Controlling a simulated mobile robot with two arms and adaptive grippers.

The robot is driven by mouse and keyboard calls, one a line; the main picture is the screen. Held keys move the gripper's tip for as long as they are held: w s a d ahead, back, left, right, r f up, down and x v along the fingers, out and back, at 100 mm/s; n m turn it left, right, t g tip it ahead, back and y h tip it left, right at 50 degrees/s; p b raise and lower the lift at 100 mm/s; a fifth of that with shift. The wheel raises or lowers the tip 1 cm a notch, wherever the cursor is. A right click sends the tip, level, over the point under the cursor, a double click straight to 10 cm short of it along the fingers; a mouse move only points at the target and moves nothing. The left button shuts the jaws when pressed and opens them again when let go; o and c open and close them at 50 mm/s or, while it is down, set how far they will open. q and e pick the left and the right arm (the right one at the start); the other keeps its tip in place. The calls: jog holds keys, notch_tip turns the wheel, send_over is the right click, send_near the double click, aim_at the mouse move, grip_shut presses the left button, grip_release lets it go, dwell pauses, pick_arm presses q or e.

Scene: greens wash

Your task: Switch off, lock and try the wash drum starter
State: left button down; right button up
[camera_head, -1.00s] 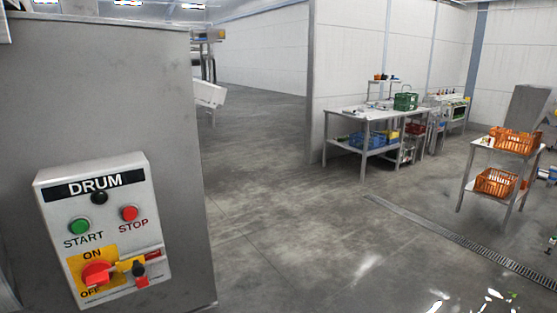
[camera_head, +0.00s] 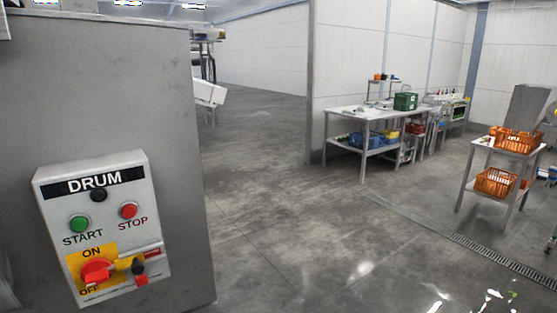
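The drum starter (camera_head: 112,187) is a pale grey box on a grey metal panel at the left. It has a green START button (camera_head: 79,224), a red STOP button (camera_head: 128,210) and a dark round lamp or button (camera_head: 98,195) at the DRUM label. Below, a red rotary handle (camera_head: 97,271) sits on a yellow plate marked ON above and OFF below; its exact setting is hard to read. Right of it are a small black part (camera_head: 138,266) and a red part (camera_head: 140,280), too small to tell if they are a padlock. Neither gripper is in view.
A steel table (camera_head: 350,117) with a green crate (camera_head: 405,101) stands against the back wall. A stand (camera_head: 480,148) with orange crates (camera_head: 515,140) is at the right. A floor drain (camera_head: 485,250) crosses the right floor. The middle floor is open.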

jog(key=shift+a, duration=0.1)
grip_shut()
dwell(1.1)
